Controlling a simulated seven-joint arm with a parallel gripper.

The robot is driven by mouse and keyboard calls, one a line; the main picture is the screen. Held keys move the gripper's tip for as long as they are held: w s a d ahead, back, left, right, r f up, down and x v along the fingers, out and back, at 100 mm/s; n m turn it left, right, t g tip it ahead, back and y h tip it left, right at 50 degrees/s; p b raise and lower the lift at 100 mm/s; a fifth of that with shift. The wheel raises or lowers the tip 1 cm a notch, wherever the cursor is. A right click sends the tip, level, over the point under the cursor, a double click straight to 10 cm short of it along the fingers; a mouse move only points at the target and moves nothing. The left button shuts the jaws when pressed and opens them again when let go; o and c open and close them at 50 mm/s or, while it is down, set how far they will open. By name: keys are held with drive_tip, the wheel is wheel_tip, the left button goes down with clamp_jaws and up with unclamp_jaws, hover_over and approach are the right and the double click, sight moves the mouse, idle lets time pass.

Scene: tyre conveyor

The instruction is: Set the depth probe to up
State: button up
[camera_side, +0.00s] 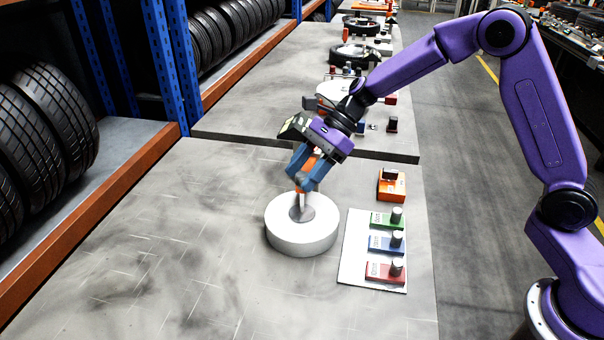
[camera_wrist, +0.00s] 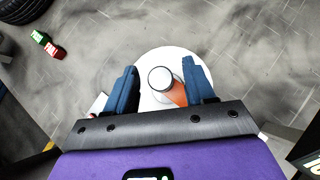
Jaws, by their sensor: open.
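A white round base (camera_side: 300,240) stands on the grey table, with a grey disc (camera_side: 302,213) on top and an orange part rising from it toward my gripper (camera_side: 303,188). In the wrist view, the white base (camera_wrist: 150,60) lies below my gripper (camera_wrist: 160,85). A pale round cap (camera_wrist: 160,78) with an orange part (camera_wrist: 179,95) shows between the two blue fingers. The fingers are apart, one on each side, with a visible gap to the cap. No label names the depth probe, and I cannot tell its setting.
A white panel (camera_side: 355,262) to the right carries a green switch block (camera_side: 386,220), a blue one (camera_side: 386,243) and a red one (camera_side: 384,271); their labels are too small to read. An orange box (camera_side: 391,184) sits behind them. The table's left and front are clear.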

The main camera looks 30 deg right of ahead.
drive_tip(key=shift+a+f, duration=0.35)
clamp_jaws()
drive_tip(key=shift+a+r, duration=0.1)
drive_tip(key=shift+r, duration=1.95)
unclamp_jaws()
drive_tip(key=shift+d, duration=0.2)
drive_tip(key=v, duration=1.7)
